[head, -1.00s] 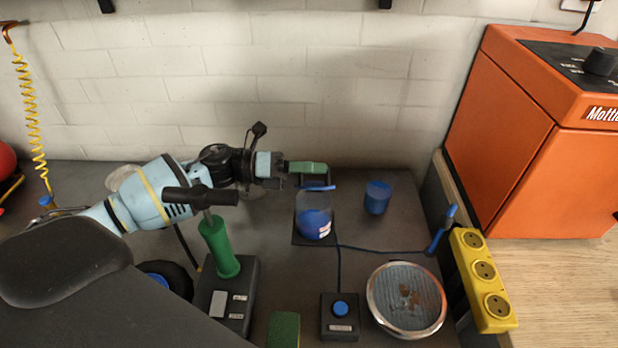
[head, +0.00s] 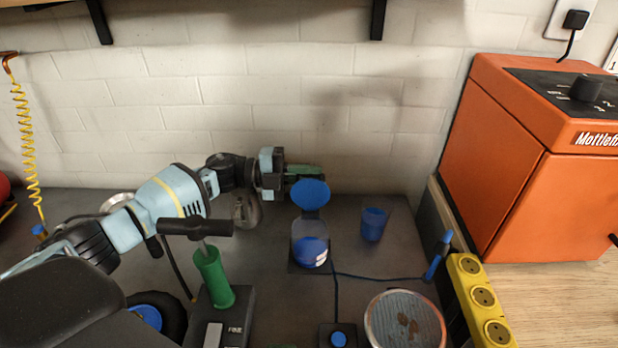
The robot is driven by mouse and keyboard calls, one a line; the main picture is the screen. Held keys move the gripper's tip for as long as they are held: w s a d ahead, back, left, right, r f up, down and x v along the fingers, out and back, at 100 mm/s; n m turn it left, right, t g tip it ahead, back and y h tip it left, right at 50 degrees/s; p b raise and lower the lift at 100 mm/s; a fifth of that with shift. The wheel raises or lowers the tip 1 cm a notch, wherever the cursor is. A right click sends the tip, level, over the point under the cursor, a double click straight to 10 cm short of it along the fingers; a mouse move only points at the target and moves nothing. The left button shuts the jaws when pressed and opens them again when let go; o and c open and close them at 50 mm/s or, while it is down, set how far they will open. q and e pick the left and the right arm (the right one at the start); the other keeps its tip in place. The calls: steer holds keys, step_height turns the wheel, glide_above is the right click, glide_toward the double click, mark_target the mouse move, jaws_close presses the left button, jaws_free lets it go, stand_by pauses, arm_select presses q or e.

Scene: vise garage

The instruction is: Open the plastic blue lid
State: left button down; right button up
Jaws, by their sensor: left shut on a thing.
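The blue plastic lid (head: 311,193) stands tilted up, its round face toward me, above a clear container (head: 310,236) with blue contents on a dark square base. The container's mouth is uncovered below the lid. My left gripper (head: 302,175) reaches in from the left with green fingers, partly hidden behind the raised lid. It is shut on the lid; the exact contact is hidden. My right gripper is not in view.
A green-handled device (head: 214,280) stands front left. A round metal dish (head: 405,322) and yellow socket strip (head: 480,300) are front right. An orange machine (head: 530,160) stands at the right.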

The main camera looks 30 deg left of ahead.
arm_select(q)
steer(key=shift+w+a+f+n+b, duration=0.35)
steer(key=shift+w+n, duration=0.15)
steer(key=shift+w, duration=0.1)
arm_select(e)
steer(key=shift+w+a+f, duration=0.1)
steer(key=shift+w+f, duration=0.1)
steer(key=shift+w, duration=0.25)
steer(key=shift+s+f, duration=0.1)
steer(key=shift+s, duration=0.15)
arm_select(q)
steer(key=c, duration=1.5)
jaws_free()
steer(key=shift+f, duration=0.1)
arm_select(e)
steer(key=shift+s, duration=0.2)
